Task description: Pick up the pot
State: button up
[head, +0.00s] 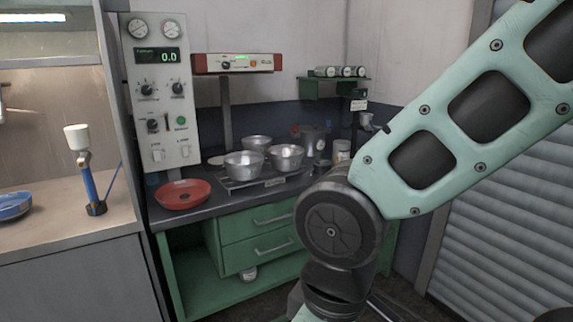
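Three shiny metal bowl-like pots stand together on a low metal stand (262,183) on the dark counter. There is a front left pot (243,168), a right pot (286,160) and a back pot (256,142). A taller grey metal vessel (314,142) stands upright behind them to the right. I cannot tell which of these is the task's pot. My gripper is not in view. My pale green arm fills the right side and hides part of the counter's right end.
A red pan (183,194) lies on the counter at the left. A grey control panel (163,90) rises behind it. A red instrument (233,63) stands on a post behind the pots. Green drawers (262,235) are below. A blue-handled tool (90,180) stands on the left bench.

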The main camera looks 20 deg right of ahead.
aim_at(245, 166)
jog(key=i+j+z, duration=0.45)
jog(key=i+j, duration=0.4)
jog(key=i+j+z, duration=0.25)
jog(key=i+j, duration=0.2)
jog(key=i+j+z, duration=0.2)
jog(key=j, duration=0.5)
jog(key=i, duration=0.1)
